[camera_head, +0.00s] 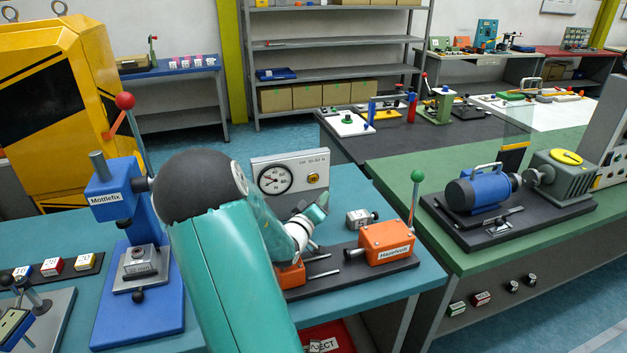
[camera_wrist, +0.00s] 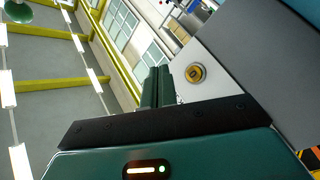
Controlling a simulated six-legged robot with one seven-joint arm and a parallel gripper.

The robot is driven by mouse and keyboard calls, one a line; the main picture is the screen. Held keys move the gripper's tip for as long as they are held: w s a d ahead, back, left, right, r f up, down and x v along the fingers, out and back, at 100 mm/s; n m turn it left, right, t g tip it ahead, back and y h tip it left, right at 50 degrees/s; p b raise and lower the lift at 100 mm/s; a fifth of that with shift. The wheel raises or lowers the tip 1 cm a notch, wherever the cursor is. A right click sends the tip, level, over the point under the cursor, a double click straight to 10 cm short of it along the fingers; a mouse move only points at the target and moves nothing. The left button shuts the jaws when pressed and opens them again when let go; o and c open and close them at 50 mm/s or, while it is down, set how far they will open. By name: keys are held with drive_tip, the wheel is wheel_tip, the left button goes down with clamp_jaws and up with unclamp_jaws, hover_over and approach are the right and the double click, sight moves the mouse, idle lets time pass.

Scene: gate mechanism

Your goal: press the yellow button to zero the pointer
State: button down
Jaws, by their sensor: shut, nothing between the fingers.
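The gauge panel (camera_head: 290,160) is a pale upright plate on the teal bench, with a round white dial (camera_head: 275,179) at its left. The dark pointer is small, and its exact reading is hard to tell. The yellow button (camera_head: 313,179) is right of the dial, in a round metal collar. In the wrist view the button (camera_wrist: 195,73) shows on the pale panel, just right of the fingers. My gripper (camera_head: 320,203) is in front of the panel, below the button in the picture. Its dark green fingers (camera_wrist: 156,82) are shut and empty. I see no contact with the button.
An orange Hazelwolf box (camera_head: 387,242) and a red-handled blue Mottlefix press (camera_head: 130,190) flank my arm. A green-knobbed lever (camera_head: 416,190) rises at the right. A small grey block (camera_head: 358,219) sits near my gripper.

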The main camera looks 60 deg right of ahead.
sight(318, 178)
drive_tip(key=w+d, duration=0.4)
drive_tip(key=shift+w+d, duration=0.2)
drive_tip(key=shift+w, duration=0.15)
drive_tip(key=shift+w+d, duration=0.1)
idle(1.8)
drive_tip(key=shift+w+d, duration=0.2)
drive_tip(key=shift+w+d, duration=0.3)
idle(0.8)
idle(0.4)
drive_tip(key=shift+s+a, duration=0.6)
drive_tip(key=shift+a, duration=0.1)
drive_tip(key=s+a, duration=0.3)
drive_tip(key=shift+s+a, duration=0.2)
drive_tip(key=shift+s, duration=0.05)
